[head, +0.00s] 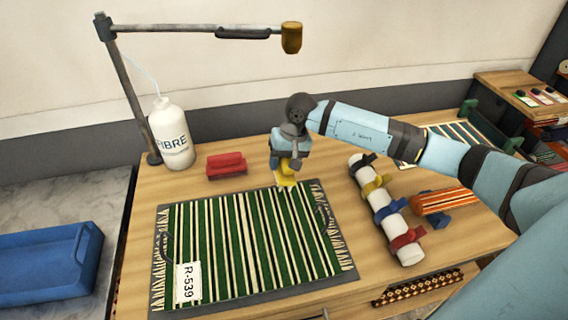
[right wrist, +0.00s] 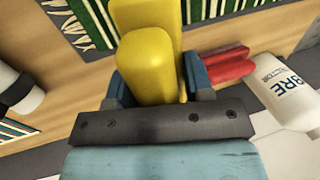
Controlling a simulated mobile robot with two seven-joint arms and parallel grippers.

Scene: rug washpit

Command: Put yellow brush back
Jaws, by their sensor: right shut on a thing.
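The yellow brush (head: 284,181) is in my right gripper (head: 287,164), at the back edge of the striped rug (head: 240,240). In the right wrist view the brush (right wrist: 146,66) sits between the blue fingers of the gripper (right wrist: 155,85), which is shut on it. I cannot tell whether the brush touches the rug or hangs just above it. A red brush (head: 226,165) lies on the wooden table to the left of the gripper; it also shows in the right wrist view (right wrist: 226,66). My left gripper is not in view.
A white bottle (head: 171,134) and a lamp-like stand (head: 134,90) are at the back left. A white roll with coloured straps (head: 387,212) and an orange striped roll (head: 446,201) lie right of the rug. A blue tray (head: 47,262) is at the far left.

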